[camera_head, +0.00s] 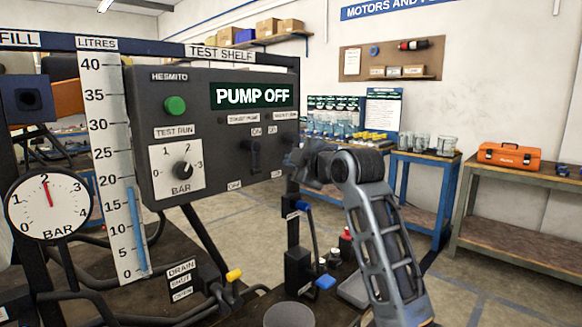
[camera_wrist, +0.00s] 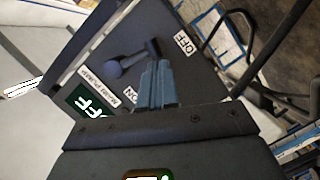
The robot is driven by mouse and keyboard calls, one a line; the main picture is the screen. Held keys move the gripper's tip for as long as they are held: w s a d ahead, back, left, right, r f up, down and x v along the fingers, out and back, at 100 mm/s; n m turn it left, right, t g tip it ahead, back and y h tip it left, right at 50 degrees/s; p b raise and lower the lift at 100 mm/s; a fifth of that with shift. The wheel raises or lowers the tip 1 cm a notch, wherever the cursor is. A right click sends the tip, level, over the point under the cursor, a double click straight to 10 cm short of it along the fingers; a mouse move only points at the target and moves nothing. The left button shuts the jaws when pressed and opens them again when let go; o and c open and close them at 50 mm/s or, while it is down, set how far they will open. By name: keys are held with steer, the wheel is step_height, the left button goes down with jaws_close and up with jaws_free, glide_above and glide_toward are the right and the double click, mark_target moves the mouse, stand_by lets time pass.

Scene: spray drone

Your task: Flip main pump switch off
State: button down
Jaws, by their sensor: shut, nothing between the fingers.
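The dark control panel (camera_head: 222,92) carries a display (camera_head: 252,95) reading PUMP OFF. Below it, a black lever switch (camera_head: 252,153) shows with ON above and OFF below. My gripper (camera_head: 296,161) is at the panel's right side and hides the other switch's area in the head view. In the wrist view my gripper's closed fingers (camera_wrist: 158,82) are empty and beside a dark lever with a round knob (camera_wrist: 115,68), between an OFF label (camera_wrist: 184,43) and an ON label (camera_wrist: 131,95). Contact is unclear.
A green button (camera_head: 175,106) and a BAR dial (camera_head: 182,170) are on the panel's left. A level gauge (camera_head: 110,165) stands beside it. Below are valves with blue handles (camera_head: 325,282). Floor is open toward the workbench (camera_head: 520,180) at right.

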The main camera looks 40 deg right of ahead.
steer(key=shift+d+f+n+b, duration=0.3)
steer(key=shift+f+n, duration=0.05)
steer(key=shift+n, duration=0.05)
steer(key=shift+d+f, duration=0.1)
steer(key=shift+d, duration=0.1)
stand_by(0.3)
